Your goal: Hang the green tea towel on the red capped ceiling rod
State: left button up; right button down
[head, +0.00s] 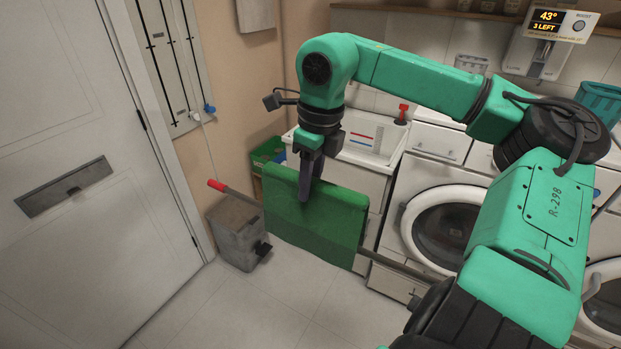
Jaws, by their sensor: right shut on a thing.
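The green tea towel (330,228) hangs in the middle of the head view, its top edge pinched by my right gripper (306,188). My right gripper is shut on it, with one dark finger lying down its near face. The grey rod (395,265) with a red cap (217,185) at its left end crosses behind or inside the towel, showing on both sides. The towel's top edge is above the rod's line. The towel hides the rod's middle, so I cannot tell whether it straddles the rod or touches it. My left gripper is not in view.
A sink unit (350,140), a green crate (268,152) and a washing machine (440,222) stand behind. The tiled floor (235,310) at front left is clear.

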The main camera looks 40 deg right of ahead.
aim_at(310, 218)
jog(key=shift+f+b, duration=3.75)
jog(key=shift+f, duration=1.05)
jog(key=shift+c, duration=2.2)
grip_release()
jog(key=r, duration=0.4)
jog(key=s+r, duration=0.1)
jog(key=r, duration=0.9)
jog(key=shift+s+d+r, duration=0.25)
jog(key=shift+s, duration=0.1)
